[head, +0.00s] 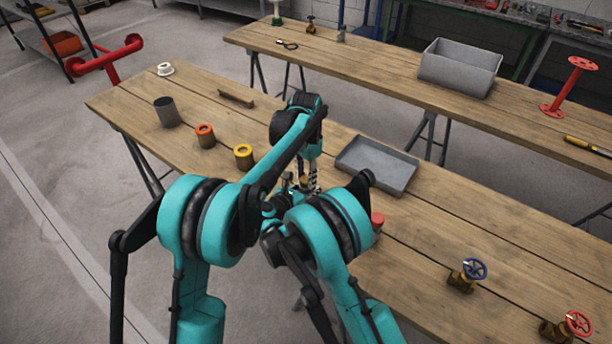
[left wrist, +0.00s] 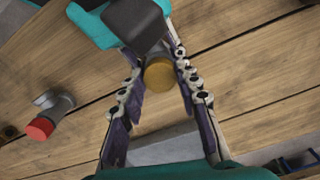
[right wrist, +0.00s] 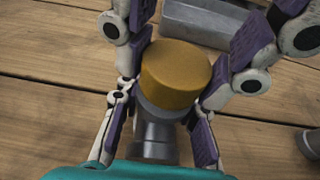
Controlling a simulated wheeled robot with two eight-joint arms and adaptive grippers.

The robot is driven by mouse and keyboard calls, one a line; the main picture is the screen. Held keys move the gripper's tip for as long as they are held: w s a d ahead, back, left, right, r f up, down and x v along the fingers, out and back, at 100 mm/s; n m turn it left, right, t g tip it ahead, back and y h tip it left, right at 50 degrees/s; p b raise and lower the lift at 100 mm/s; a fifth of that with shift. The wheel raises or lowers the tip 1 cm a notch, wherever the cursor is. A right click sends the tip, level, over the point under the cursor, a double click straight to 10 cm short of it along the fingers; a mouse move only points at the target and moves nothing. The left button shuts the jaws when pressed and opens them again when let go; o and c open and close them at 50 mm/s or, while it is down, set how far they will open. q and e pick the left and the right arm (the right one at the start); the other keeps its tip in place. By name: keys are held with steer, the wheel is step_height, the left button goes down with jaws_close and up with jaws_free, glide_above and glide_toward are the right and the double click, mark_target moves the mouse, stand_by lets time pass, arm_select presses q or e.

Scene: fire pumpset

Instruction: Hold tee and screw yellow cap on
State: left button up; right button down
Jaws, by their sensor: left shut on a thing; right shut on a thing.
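The yellow cap (right wrist: 176,72) sits at the top end of the grey tee (right wrist: 158,125) in the right wrist view; I cannot tell how far it is threaded. My right gripper (right wrist: 160,118) is shut on the tee's grey body below the cap. My left gripper (head: 311,184) points down from above and is shut on the cap, its purple pads at either side. In the head view the arms largely hide cap and tee.
A yellow-topped fitting (head: 243,155), an orange-topped one (head: 205,135) and a grey cup (head: 167,112) stand on the left of the table. A grey tray (head: 404,180) lies just right of the grippers. A red-ended fitting (left wrist: 40,128) is close by. Valves (head: 467,278) stand right.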

arm_select(q)
steer(key=m, duration=2.5)
steer(key=shift+m, duration=0.4)
steer(key=o, duration=1)
steer(key=shift+o, duration=0.2)
steer(key=shift+r, duration=2.25)
